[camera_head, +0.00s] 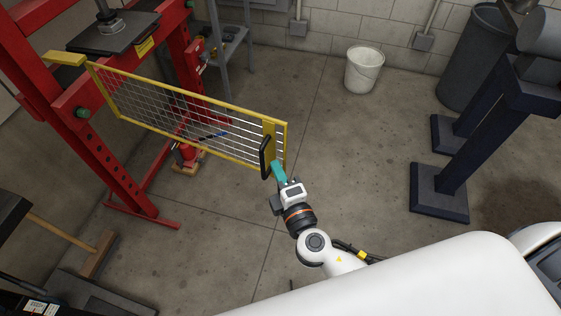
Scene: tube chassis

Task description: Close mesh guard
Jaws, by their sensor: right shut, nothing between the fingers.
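The mesh guard (190,123) is a yellow-framed wire panel hinged on the red press frame (62,98) at the left. It stands swung out from the press, reaching toward the middle of the view. A black handle (265,157) sits on a yellow plate near its free end. My right gripper (277,168), with teal fingers, is shut and empty right beside the handle, on its right side. I cannot tell whether the fingers touch the handle or the frame. My left gripper is not in view.
A white bucket (363,70) stands near the back wall. A dark bin (472,60) and dark blue machine legs (439,187) stand at the right. The concrete floor (345,150) in the middle is clear.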

